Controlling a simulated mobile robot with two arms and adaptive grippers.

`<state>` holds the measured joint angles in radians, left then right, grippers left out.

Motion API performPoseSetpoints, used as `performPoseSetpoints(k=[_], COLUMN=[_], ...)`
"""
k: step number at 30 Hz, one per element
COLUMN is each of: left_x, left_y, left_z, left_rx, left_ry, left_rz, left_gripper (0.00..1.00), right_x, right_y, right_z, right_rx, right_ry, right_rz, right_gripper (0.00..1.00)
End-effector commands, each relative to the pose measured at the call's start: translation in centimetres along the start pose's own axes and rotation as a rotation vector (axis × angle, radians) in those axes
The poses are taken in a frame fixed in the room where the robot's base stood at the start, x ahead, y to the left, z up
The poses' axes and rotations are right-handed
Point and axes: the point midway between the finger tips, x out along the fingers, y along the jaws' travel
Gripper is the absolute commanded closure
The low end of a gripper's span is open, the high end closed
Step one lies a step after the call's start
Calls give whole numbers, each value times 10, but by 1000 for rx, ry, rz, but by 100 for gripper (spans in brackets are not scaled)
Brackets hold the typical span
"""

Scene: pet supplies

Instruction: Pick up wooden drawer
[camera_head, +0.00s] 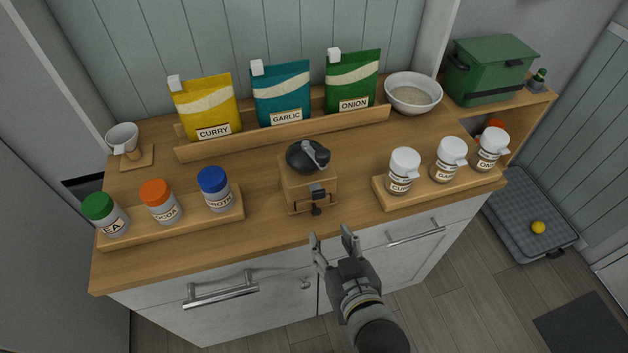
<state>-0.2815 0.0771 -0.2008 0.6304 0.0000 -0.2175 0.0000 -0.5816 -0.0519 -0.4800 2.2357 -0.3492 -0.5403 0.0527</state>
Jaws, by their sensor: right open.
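A small wooden mill box (294,190) with a black domed top and crank handle stands near the middle of the counter's front edge. A drawer (302,205) with a black pull and knob appears in its front face; its outline is hard to make out. My right gripper (332,238) is open and empty. In the picture it is just below the box, in front of the counter's front edge, fingers pointing toward the box and apart from it. My left gripper is not in view.
Jars with green, orange and blue lids stand on a left rack (180,228). White-capped shakers stand on a right rack (440,186). Behind are labelled bags on a wooden ledge (250,142), a bowl (413,93) and a green box (487,72). Counter beside the mill is clear.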

Motion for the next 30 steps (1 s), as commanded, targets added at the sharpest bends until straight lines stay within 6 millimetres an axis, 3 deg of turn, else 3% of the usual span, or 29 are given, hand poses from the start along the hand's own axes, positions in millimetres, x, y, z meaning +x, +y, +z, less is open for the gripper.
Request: performPoseSetpoints(k=[6, 10, 14, 21, 30], left_x=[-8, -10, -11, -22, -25], left_y=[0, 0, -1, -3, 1], left_z=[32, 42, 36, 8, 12], left_rx=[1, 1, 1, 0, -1], left_ry=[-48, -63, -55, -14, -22], left_rz=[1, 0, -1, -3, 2], left_gripper=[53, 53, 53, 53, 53], right_x=[32, 45, 51, 76, 100], right_y=[0, 0, 1, 3, 3], right_z=[-2, -1, -2, -9, -6], right_rx=[0, 1, 0, -2, 1], right_ry=[1, 1, 1, 0, -1], right_rz=[-1, 0, 0, 0, 0], right_gripper=[54, 54, 54, 54, 54])
